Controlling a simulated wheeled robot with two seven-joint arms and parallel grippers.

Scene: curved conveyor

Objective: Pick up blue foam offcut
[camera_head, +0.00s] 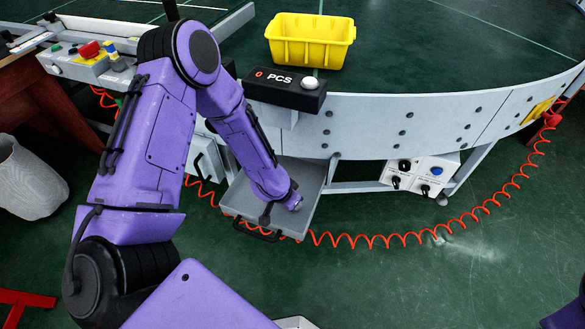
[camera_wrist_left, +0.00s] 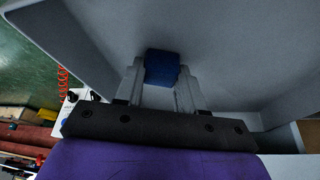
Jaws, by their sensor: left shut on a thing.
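The blue foam offcut (camera_wrist_left: 162,68) is a small dark blue block in the left wrist view, between the two fingers. My left gripper (camera_wrist_left: 160,85) is shut on it, over a grey tray (camera_wrist_left: 235,45) whose inner surface fills much of that view. In the head view my left arm reaches down into the grey tray (camera_head: 312,180) under the conveyor. The fingers and the block are hidden there behind the wrist. I cannot tell whether the block touches the tray floor. My right gripper is not in view.
The curved conveyor (camera_head: 390,125) stands above and behind the tray, with a yellow bin (camera_head: 311,40) on top and a PCS counter box (camera_head: 285,90) at its edge. An orange coiled hose (camera_head: 400,240) hangs around the tray. A switch box (camera_head: 420,174) sits to the right.

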